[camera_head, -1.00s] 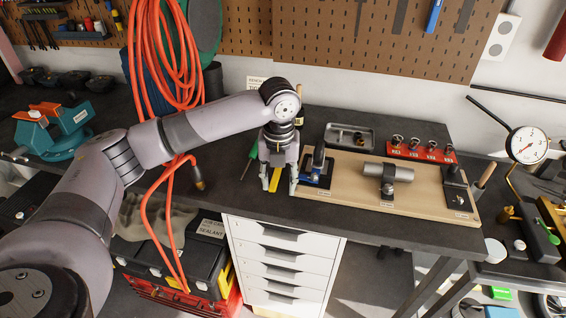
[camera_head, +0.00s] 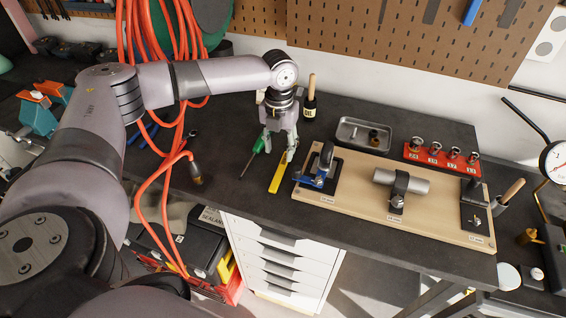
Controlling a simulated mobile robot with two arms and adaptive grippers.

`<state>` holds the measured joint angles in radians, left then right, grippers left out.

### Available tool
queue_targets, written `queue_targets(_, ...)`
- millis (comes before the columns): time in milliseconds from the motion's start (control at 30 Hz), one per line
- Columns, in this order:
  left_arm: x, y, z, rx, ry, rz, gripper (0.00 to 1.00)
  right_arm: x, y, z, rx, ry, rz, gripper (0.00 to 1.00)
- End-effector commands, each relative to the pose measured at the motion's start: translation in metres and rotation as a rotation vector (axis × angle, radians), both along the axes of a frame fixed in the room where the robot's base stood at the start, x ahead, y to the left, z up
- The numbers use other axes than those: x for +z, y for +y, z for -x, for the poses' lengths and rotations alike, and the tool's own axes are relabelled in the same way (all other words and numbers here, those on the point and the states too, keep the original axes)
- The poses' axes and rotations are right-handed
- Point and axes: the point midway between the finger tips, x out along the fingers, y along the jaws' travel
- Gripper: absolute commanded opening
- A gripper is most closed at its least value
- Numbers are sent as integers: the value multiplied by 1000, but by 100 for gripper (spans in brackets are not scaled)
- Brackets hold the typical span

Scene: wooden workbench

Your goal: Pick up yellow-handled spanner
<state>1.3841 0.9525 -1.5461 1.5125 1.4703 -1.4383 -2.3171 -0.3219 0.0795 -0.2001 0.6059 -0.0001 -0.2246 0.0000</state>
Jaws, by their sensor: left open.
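The yellow-handled spanner (camera_head: 278,178) lies on the dark bench top near its front edge, left of the wooden board. Its yellow handle points toward the front edge; its far end is hidden behind my left gripper. My left gripper (camera_head: 279,151) points down with its fingers apart, and nothing shows between them. It is just behind and above the visible handle; I cannot tell the exact height. My right gripper is not in view.
A green-handled screwdriver (camera_head: 258,146) lies close to the left of the gripper. Orange hose (camera_head: 165,150) hangs at left.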

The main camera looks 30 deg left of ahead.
Motion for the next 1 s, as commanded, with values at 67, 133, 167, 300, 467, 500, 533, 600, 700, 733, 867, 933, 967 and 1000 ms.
queue_targets(67, -8, 0, 1, 0, 2, 0, 42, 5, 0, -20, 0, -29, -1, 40)
queue_targets(133, -14, 0, 0, 0, 0, 0, 42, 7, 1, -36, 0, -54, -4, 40)
queue_targets(167, -15, 0, 0, 0, 0, 0, 42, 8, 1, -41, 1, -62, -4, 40)
queue_targets(300, -24, -2, 0, -1, 1, -1, 42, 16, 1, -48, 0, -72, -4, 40)
queue_targets(467, -48, -7, 0, -1, 2, -1, 42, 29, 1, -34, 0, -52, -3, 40)
queue_targets(500, -55, -6, 0, 0, 2, -1, 42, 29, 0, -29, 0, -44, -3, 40)
queue_targets(533, -58, -6, 0, 0, 2, -1, 42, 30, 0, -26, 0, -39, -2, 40)
queue_targets(600, -65, -7, 0, -1, 0, -1, 42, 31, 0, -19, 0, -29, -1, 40)
queue_targets(700, -69, -6, 0, -1, -1, 0, 42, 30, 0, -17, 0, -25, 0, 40)
queue_targets(733, -69, -6, 0, -1, -1, 0, 42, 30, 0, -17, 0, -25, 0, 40)
queue_targets(867, -69, -6, 0, -1, -1, 0, 42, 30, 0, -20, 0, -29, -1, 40)
queue_targets(933, -69, -6, 0, 0, -1, 0, 38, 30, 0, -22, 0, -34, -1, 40)
queue_targets(967, -69, -6, 0, 0, -1, 0, 36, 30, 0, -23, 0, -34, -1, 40)
queue_targets(1000, -69, -6, 0, 0, -1, 0, 33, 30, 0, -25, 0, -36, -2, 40)
